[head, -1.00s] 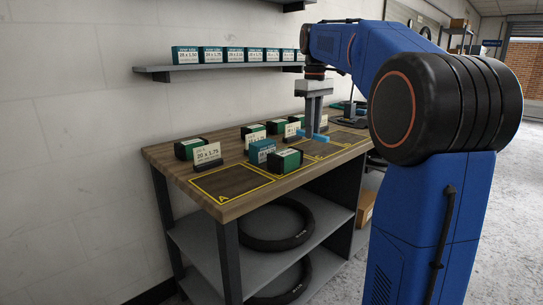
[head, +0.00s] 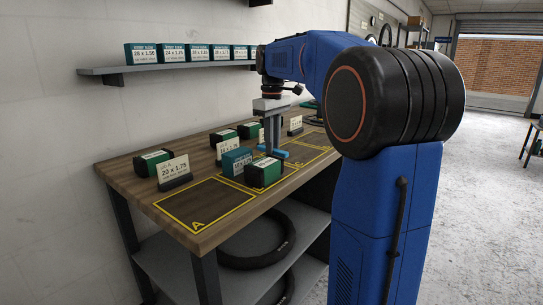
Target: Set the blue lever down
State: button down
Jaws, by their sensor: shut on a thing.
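My gripper (head: 273,152) points straight down over the workbench (head: 130,175), fingers shut on the blue lever (head: 281,155). The lever is a small light-blue bar that shows on both sides of the fingertips. It is close to the bench top, just behind the front green box (head: 266,173). I cannot tell whether it touches the bench. The fingers hide its middle, and the green box is in front of its near side.
Yellow-outlined zones, one marked A (head: 205,204), line the bench's front; A is empty. A wall shelf (head: 165,70) holds a row of boxes. A tire (head: 257,240) lies below.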

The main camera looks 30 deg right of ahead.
jog(key=shift+f, duration=1.95)
jog(key=shift+f, duration=0.1)
jog(key=c, duration=1.7)
grip_release()
jog(key=shift+o, duration=0.2)
notch_tip(320, 180, up, 12)
jog(key=shift+s, duration=0.1)
